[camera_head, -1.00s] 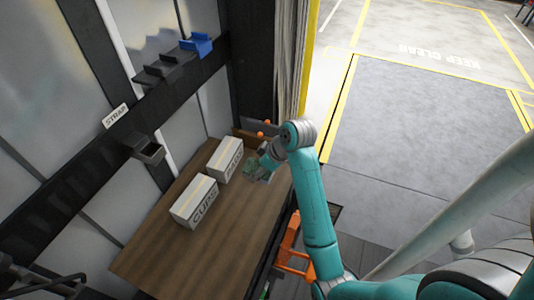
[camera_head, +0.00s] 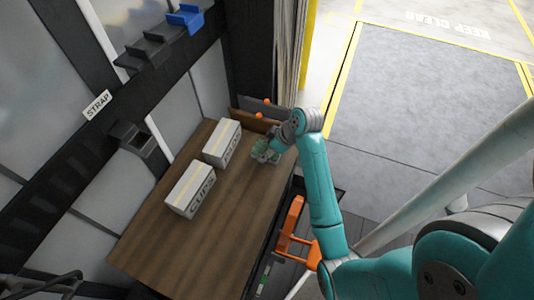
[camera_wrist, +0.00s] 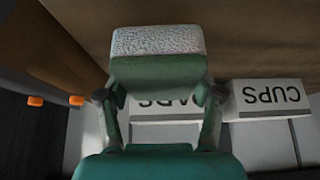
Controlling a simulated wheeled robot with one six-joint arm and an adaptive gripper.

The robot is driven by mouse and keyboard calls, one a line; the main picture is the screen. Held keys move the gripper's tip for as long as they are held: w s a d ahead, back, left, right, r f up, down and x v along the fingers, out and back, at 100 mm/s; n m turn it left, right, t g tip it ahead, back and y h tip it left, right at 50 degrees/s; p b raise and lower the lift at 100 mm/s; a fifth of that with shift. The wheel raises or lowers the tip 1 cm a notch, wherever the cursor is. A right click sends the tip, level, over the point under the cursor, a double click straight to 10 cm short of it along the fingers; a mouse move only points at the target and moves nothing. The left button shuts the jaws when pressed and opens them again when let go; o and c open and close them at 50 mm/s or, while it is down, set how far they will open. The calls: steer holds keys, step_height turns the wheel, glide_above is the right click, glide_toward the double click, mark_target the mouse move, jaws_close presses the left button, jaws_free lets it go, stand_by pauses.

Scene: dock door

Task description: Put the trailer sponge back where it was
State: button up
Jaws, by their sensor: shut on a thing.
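The sponge (camera_wrist: 158,42), a green block with a pale speckled face, is held between the two fingers of my gripper (camera_wrist: 160,98) in the wrist view. In the head view my gripper (camera_head: 268,150) is over the far right part of the wooden bench (camera_head: 225,235), close to the right of the far white box. The sponge is small and partly hidden there by the gripper. I cannot tell whether the sponge touches the bench.
The white box marked CUPS (camera_head: 190,189) and a second white box (camera_head: 222,143) stand on the bench. A black holder (camera_head: 138,138) under a STRAP label (camera_head: 97,104) and a blue item on a shelf (camera_head: 186,18) are on the wall. The bench's near part is clear.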

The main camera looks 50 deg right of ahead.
steer(key=shift+f, duration=1.25)
steer(key=o, duration=1)
steer(key=shift+f, duration=0.1)
